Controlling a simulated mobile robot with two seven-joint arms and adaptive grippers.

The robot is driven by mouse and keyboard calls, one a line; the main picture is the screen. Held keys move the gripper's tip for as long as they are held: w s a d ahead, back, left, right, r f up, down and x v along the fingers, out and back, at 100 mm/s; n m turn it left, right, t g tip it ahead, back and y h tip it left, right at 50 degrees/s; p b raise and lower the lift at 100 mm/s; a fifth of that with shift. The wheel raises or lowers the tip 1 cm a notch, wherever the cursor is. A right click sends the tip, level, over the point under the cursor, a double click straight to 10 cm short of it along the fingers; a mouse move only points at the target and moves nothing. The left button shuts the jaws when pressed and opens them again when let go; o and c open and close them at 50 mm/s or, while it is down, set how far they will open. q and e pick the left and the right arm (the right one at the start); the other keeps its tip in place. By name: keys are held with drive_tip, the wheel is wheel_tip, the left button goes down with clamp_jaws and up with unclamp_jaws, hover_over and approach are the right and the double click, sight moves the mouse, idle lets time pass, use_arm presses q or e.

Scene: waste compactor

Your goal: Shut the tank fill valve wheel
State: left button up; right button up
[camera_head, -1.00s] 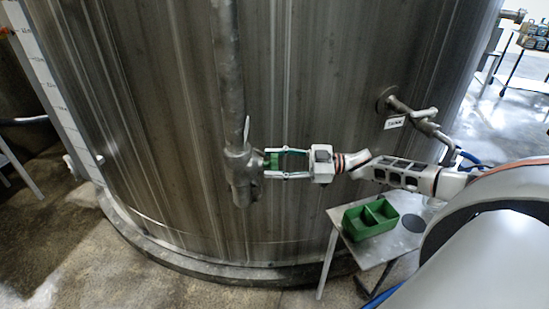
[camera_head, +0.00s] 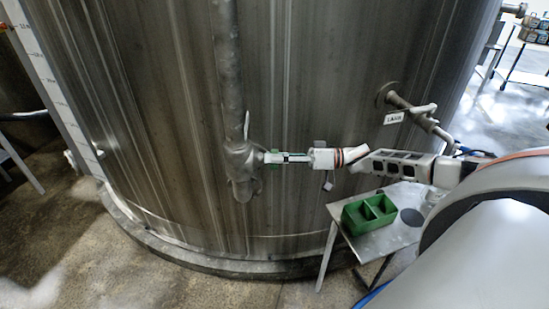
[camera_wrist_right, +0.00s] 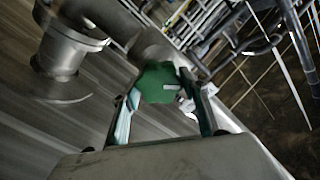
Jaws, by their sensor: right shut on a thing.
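The green valve wheel (camera_wrist_right: 158,82) sits between the fingers of my right gripper (camera_wrist_right: 162,108) in the right wrist view. A small light mark shows on its face. In the head view my right gripper (camera_head: 275,157) reaches from the right to the valve body (camera_head: 241,163) on the vertical pipe and is shut on the wheel, which is mostly hidden there by the fingers. My left gripper is not in view.
The large steel tank (camera_head: 330,80) fills the background. A tap with a white label (camera_head: 394,118) sticks out at right. A small table (camera_head: 345,250) with a green divided bin (camera_head: 368,215) stands below my right arm. Floor at left is open.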

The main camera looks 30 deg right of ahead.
drive_tip(key=m, duration=0.4)
drive_tip(key=shift+f+m, duration=0.15)
drive_tip(key=shift+m, duration=0.15)
drive_tip(key=shift+w+d+m, duration=0.1)
drive_tip(key=shift+m, duration=1.5)
drive_tip(key=o, duration=1.1)
drive_tip(key=v, duration=1.2)
